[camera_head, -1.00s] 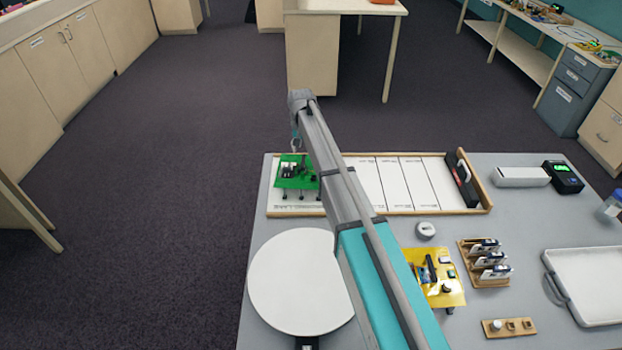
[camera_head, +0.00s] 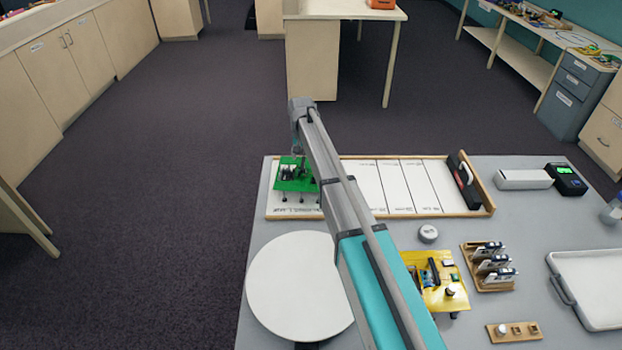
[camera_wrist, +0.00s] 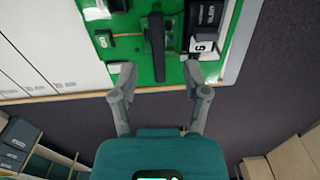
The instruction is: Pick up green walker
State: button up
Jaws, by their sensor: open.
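The green walker (camera_head: 296,179) is a green board with dark parts on top and thin dark legs. It stands at the left end of the white, wood-edged tray (camera_head: 405,214). In the wrist view the green walker (camera_wrist: 146,68) fills the upper middle, with a black upright bar and dark labelled blocks on it. My gripper (camera_wrist: 154,84) is open, its two fingers spread at the near edge of the board, with the black bar between and beyond them. In the head view my gripper (camera_head: 298,152) is small and partly merges with the walker, so contact cannot be told.
A yellow board device (camera_head: 436,283) stands partly behind my arm. A white round turntable (camera_head: 300,287) is at the table's near left. A wooden rack (camera_head: 489,268), a small grey round item (camera_head: 428,233) and a white tray (camera_head: 590,285) are to the right. A dark block (camera_head: 463,178) stands at the tray's right end.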

aim_at(303, 163)
jog(key=shift+w+f+b, duration=0.1)
jog(key=shift+f+b, duration=1.8)
jog(key=shift+f, duration=0.3)
grip_shut()
